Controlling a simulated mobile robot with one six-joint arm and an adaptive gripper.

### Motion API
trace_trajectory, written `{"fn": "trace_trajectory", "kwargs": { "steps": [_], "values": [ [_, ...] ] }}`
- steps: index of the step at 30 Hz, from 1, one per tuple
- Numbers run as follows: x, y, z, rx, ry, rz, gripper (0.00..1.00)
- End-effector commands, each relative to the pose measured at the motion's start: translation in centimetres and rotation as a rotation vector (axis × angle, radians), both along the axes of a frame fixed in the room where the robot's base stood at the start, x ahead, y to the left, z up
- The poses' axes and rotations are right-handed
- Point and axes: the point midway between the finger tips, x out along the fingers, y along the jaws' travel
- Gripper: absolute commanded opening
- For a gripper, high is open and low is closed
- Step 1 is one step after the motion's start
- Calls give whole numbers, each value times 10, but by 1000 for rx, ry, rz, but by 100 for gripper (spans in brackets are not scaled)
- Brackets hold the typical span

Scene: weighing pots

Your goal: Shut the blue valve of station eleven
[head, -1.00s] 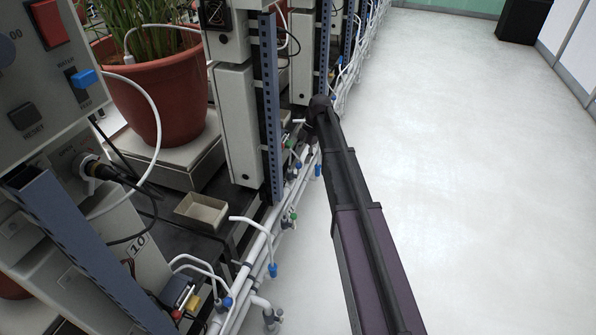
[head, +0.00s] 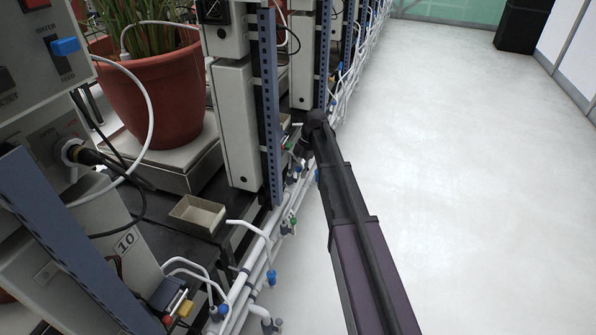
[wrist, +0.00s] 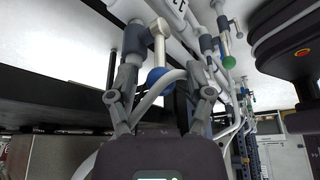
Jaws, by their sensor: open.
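A round blue valve knob (wrist: 157,78) sits at the end of a white pipe stub in the wrist view, between the spread fingers of my gripper (wrist: 165,82). My gripper is open; whether a finger touches the knob I cannot tell. In the head view my gripper (head: 304,143) is small and dark at the arm's far end, beside the white pipes. A blue valve (head: 317,174) shows partly by my arm there. No station eleven label is legible; the nearer box carries a "10" label (head: 127,243).
A green knob (wrist: 229,62) hangs from the pipes right of my gripper. White hoses run close around the fingers. Nearer blue valves (head: 271,277) line the pipe rack. A potted plant (head: 150,90) and small tray (head: 197,216) stand left. The white floor (head: 480,180) right is clear.

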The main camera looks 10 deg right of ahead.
Motion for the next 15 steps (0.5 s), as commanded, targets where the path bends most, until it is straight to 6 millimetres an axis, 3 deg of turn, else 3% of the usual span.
{"fn": "trace_trajectory", "kwargs": {
  "steps": [2, 8, 9, 15],
  "values": [
    [0, 0, 0, 0, 0, 0, 64],
    [0, 0, 0, 0, 0, 0, 4],
    [0, 0, 0, 0, 0, 1, 0],
    [0, 1, 0, -2, -4, 1, 0]
  ]
}}
